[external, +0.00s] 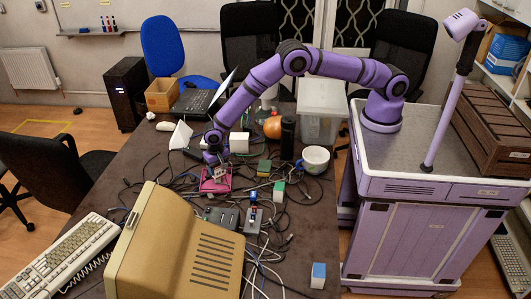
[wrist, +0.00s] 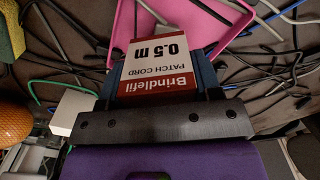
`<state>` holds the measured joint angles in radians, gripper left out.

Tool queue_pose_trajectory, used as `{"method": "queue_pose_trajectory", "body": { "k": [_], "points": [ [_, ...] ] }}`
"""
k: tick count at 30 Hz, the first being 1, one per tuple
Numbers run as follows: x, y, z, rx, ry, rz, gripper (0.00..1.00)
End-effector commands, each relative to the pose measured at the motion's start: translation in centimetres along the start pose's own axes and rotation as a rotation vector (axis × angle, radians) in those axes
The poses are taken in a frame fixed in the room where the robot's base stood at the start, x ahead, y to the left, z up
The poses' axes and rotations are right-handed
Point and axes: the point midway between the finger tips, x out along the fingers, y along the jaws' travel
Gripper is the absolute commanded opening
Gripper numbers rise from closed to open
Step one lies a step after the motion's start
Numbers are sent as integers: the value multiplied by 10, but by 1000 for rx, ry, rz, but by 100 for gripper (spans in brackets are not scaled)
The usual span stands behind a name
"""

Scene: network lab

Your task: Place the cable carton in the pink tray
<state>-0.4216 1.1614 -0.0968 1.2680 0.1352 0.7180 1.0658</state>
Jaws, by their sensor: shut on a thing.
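The cable carton (wrist: 165,72), a red and white box printed "Brindlefil PATCH CORD 0.5 m", is between the fingers of my gripper (wrist: 163,88). My gripper (external: 213,163) is shut on it and points down at the pink tray (external: 207,187) in the external view. In the wrist view, the tray (wrist: 124,28) lies just beyond the carton, and the carton's far end overlaps the tray's near side. The carton is mostly hidden in the external view. I cannot tell whether it touches the tray floor.
Loose cables cover the dark table around the tray. A beige monitor (external: 180,250) stands in front, with small devices (external: 225,217) beside it. An orange round object (external: 272,127) is behind.

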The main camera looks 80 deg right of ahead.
Motion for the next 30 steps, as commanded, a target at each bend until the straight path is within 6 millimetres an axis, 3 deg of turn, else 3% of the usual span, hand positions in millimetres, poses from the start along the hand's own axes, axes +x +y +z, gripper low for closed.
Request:
{"method": "queue_pose_trajectory", "body": {
  "k": [8,16,27,28,30],
  "points": [
    [2,-12,-8,0,0,0,32],
    [36,-11,-8,0,0,1,32],
    [39,-11,-7,0,0,0,32],
    [39,-11,-7,0,0,0,65],
    [39,-11,-7,0,0,0,81]
  ]
}}
